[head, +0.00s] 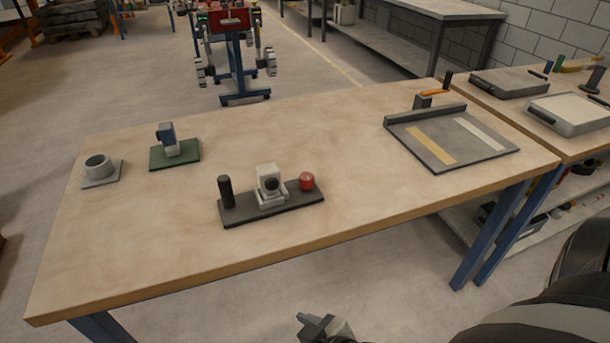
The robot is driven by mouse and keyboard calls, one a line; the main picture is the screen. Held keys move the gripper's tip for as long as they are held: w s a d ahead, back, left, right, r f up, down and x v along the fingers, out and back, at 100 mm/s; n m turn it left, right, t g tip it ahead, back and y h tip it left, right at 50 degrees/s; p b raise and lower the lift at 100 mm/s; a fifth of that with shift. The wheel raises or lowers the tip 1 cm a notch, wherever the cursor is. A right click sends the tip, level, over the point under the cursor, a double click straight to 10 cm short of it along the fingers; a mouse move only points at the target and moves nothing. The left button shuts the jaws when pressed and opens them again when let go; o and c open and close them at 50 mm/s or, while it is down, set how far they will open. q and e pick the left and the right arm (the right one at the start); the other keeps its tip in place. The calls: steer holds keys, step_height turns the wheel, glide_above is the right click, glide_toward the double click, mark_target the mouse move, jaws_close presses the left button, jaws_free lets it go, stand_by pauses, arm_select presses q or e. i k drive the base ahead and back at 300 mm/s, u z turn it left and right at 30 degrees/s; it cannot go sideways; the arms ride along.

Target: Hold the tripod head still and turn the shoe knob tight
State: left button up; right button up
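The tripod head appears to be the pale block (268,184) with a round dark face, standing on a dark flat bar (285,205) near the middle of the table. A red knob (307,181) sits at the bar's right end, apart from the block. It may be the shoe knob; I cannot be sure. A black upright handle (227,192) stands at the left end. What seems to be my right gripper (308,322) shows at the bottom edge, below the table's front edge and away from the bar. Its finger opening is unclear. My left gripper is out of view.
On the wooden table (350,160), a grey ring on a plate (101,168) and a blue-grey piece on a green base (175,147) stand left. A grey tray (445,140) with yellow and pale strips lies right. Table between these is clear.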

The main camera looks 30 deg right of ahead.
mark_target(306, 178)
steer(key=u, duration=0.15)
steer(key=k, duration=0.95)
steer(key=z, duration=1)
steer(key=i, duration=0.85)
steer(key=u, duration=0.35)
